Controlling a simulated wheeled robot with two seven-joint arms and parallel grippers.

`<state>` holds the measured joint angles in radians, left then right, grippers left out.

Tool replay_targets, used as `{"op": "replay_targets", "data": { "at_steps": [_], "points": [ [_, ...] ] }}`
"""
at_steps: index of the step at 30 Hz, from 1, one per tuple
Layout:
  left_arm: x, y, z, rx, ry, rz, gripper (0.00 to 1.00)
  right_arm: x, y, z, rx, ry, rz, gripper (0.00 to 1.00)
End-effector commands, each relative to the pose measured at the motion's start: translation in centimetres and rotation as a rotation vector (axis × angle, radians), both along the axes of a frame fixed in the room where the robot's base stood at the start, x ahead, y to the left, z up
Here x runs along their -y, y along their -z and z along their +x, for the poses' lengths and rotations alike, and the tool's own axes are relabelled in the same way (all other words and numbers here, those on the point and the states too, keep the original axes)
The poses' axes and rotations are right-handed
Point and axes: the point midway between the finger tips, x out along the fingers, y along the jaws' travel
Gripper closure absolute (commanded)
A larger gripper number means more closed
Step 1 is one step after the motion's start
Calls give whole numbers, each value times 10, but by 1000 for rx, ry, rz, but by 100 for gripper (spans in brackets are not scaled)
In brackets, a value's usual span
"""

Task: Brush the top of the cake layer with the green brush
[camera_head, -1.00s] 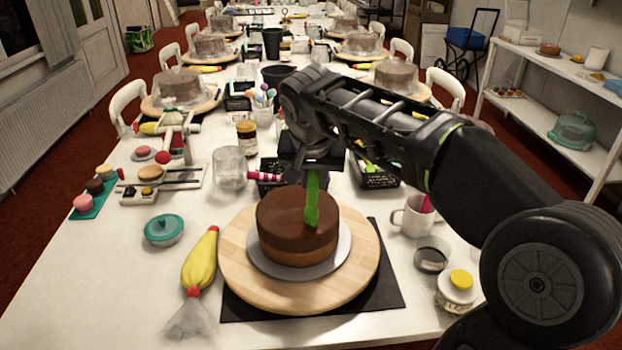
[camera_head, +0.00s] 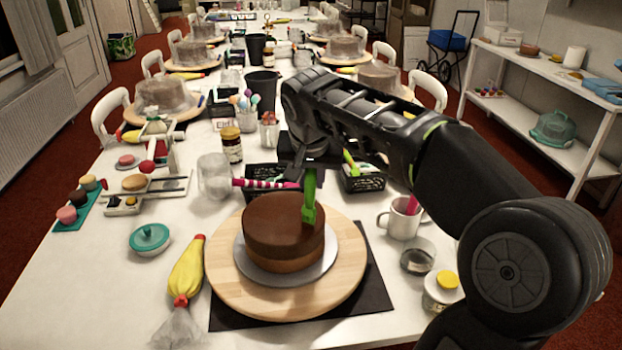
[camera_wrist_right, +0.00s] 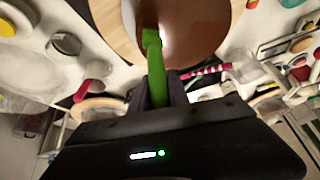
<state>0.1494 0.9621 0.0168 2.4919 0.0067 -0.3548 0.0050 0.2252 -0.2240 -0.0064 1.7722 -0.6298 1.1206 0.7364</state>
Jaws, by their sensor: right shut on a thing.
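The brown cake layer (camera_head: 272,226) sits on a pale disc (camera_head: 256,272) on the round wooden turntable (camera_head: 345,285). My right gripper (camera_head: 311,166) is shut on the green brush (camera_head: 309,200) and holds it head down above the cake's right part. The brush head is at or just over the top, near its right edge; I cannot tell whether it touches. In the right wrist view the green brush (camera_wrist_right: 156,65) stands out from between the fingers, with its head overlapping the brown cake (camera_wrist_right: 200,22). My left gripper is not in view.
A mug (camera_head: 399,222), a small glass (camera_head: 416,261) and a yellow-topped jar (camera_head: 444,288) stand at right. Black baskets (camera_head: 362,180) are behind. The front left table is clear.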

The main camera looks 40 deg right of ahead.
Motion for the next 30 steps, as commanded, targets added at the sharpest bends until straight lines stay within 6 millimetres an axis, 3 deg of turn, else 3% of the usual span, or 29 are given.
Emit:
{"op": "replay_targets", "data": {
  "at_steps": [9,23,30],
  "points": [
    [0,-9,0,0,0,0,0,16,-1,15,-1,0,1,100],
    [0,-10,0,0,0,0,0,18,0,17,-1,0,1,100],
    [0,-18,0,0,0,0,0,29,-1,27,-1,1,1,100]
  ]
}}
